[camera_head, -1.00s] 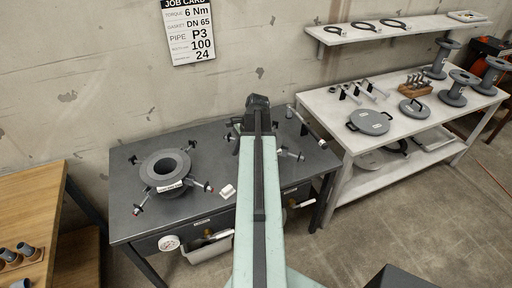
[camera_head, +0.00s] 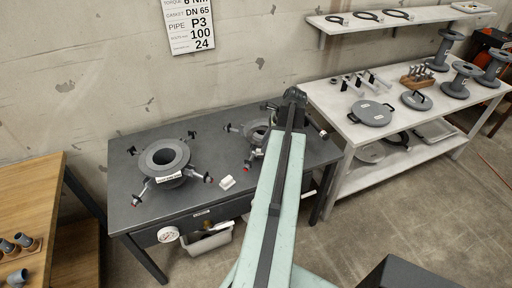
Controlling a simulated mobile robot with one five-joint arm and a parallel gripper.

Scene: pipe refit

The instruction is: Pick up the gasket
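Several dark flat rings that look like gaskets lie in a row on the wall shelf at the upper right: a small ring (camera_head: 337,20), a middle ring (camera_head: 367,20) and a larger ring (camera_head: 398,19). Their sizes cannot be read. The job card (camera_head: 188,25) on the wall reads gasket DN 65. My gripper (camera_head: 295,95) is at the far end of my pale green arm, over the back right of the dark bench, left of and below the shelf. Its fingers are hidden from this view, so its opening cannot be told.
The dark bench (camera_head: 215,148) bears a grey flange (camera_head: 164,159), a second flange (camera_head: 257,132) partly behind my arm, and a small white block (camera_head: 226,182). The white table (camera_head: 345,95) at right holds a lidded disc (camera_head: 371,113), spools and a bolt block (camera_head: 417,77). A wooden table (camera_head: 30,190) stands at left.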

